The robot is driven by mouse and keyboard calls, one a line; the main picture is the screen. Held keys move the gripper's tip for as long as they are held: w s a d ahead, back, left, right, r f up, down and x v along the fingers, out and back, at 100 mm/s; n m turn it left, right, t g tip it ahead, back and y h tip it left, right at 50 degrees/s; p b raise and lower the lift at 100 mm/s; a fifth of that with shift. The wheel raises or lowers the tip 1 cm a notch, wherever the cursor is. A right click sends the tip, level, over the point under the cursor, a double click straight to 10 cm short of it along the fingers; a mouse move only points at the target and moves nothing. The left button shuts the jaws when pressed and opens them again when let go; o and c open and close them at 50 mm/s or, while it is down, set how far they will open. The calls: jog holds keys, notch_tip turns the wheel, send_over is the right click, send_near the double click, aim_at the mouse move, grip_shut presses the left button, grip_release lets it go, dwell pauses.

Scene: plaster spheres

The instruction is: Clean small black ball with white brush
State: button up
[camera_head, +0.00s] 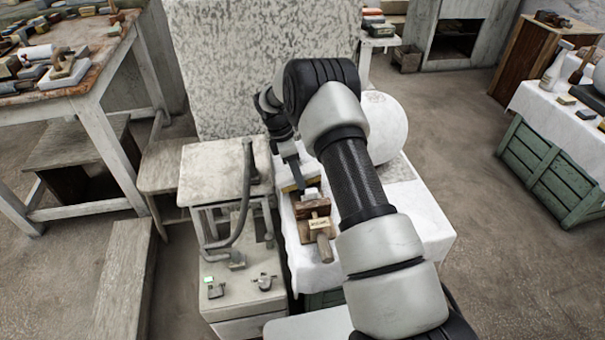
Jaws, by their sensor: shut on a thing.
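My gripper (300,186) points down over the white-clothed table in the middle, left of my arm's grey and black links. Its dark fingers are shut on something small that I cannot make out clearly. A small pale piece (311,193) shows right by the fingertips; I cannot tell whether it is the white brush or part of it. I do not make out a small black ball; my arm hides part of the table.
A large white sphere (391,122) stands behind my arm. Wooden blocks (318,224) lie on the white cloth (297,262) just in front of my gripper. A grey stand with a curved pipe (241,205) is close on the left. A cluttered workbench (98,60) is farther left.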

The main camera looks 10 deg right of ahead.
aim_at(307, 168)
jog(key=shift+a+f, duration=0.15)
jog(key=shift+a, duration=0.3)
jog(key=shift+d+r+p, duration=0.15)
jog(key=shift+d+r, duration=0.05)
jog(key=shift+d, duration=0.5)
jog(key=shift+d+r+p, duration=0.1)
jog(key=shift+d+r, duration=0.1)
jog(key=shift+d, duration=0.55)
jog(key=shift+d+r+p, duration=0.15)
jog(key=shift+d+r, duration=0.05)
jog(key=shift+d, duration=0.5)
jog(key=shift+a+f, duration=0.1)
jog(key=shift+a+f+b, duration=0.25)
jog(key=shift+a, duration=0.8)
jog(key=shift+a+f+b, duration=0.2)
jog(key=shift+a, duration=0.85)
jog(key=shift+w+d+r+p, duration=0.15)
jog(key=shift+d+r+p, duration=0.4)
jog(key=shift+d+r, duration=0.4)
